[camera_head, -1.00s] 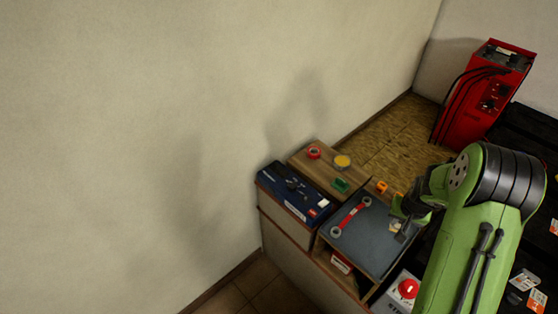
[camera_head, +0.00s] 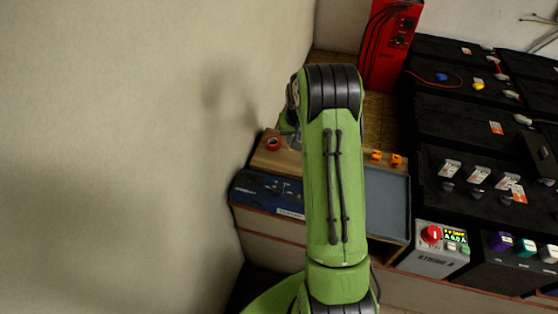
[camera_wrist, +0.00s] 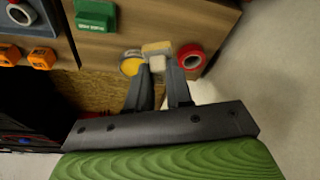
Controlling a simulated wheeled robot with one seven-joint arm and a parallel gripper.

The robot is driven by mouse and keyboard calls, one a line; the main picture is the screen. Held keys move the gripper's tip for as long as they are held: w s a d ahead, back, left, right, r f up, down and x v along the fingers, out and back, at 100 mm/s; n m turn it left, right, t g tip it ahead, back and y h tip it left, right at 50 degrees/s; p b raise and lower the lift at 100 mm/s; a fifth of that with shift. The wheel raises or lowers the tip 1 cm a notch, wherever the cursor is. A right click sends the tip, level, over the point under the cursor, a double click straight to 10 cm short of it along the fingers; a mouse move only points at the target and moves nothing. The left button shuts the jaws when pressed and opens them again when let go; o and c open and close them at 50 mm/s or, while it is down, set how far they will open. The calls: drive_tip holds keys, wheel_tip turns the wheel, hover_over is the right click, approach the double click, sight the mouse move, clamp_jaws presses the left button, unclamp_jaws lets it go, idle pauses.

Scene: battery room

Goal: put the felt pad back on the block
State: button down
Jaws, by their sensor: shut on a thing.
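In the wrist view my gripper (camera_wrist: 159,72) is shut on a small pale piece, apparently the felt pad (camera_wrist: 157,63). A wider tan part (camera_wrist: 156,48) shows at its far end; I cannot tell whether it belongs to the same piece. The piece is in front of the wooden board (camera_wrist: 125,50), between a yellow round tin and a red roll; contact with the board is unclear. A green block (camera_wrist: 95,14) lies on the board, apart from the gripper. In the head view my arm hides the fingertips, the pad and the green block.
The red roll (camera_wrist: 191,57) and yellow tin (camera_wrist: 131,64) are close on either side of the fingertips. Orange clips (camera_wrist: 41,58) lie nearby. In the head view, a blue box (camera_head: 262,193) is left of my arm, a grey tray (camera_head: 387,205) right, black batteries (camera_head: 455,130) farther right.

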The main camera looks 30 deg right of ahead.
wheel_tip(320, 180, down, 9)
drive_tip(key=shift+s+b, duration=0.1)
drive_tip(key=shift+b, duration=1.1)
drive_tip(key=c, duration=1)
unclamp_jaws()
drive_tip(key=s+a+r+n+p, duration=0.1)
drive_tip(key=s+a+r, duration=0.2)
drive_tip(key=r, duration=0.5)
drive_tip(key=s+a+r+p, duration=0.15)
drive_tip(key=a+r, duration=0.25)
drive_tip(key=r, duration=0.4)
drive_tip(key=s+a+r+n+p, duration=0.1)
drive_tip(key=s+a+r, duration=0.2)
drive_tip(key=r, duration=0.4)
drive_tip(key=s+a+r+n+t, duration=0.1)
drive_tip(key=s+a+r, duration=0.1)
drive_tip(key=s+a, duration=0.2)
drive_tip(key=s+a+r+n+y, duration=0.1)
drive_tip(key=s+a, duration=0.3)
drive_tip(key=s, duration=0.6)
drive_tip(key=s+a+r+n+t, duration=0.1)
drive_tip(key=s+a+r, duration=0.2)
drive_tip(key=s, duration=0.4)
drive_tip(key=shift+s+a+r+t, duration=0.15)
drive_tip(key=shift+a+r, duration=0.05)
drive_tip(key=shift+a, duration=0.25)
drive_tip(key=shift+s+a+r+t, duration=0.15)
drive_tip(key=shift+a, duration=0.25)
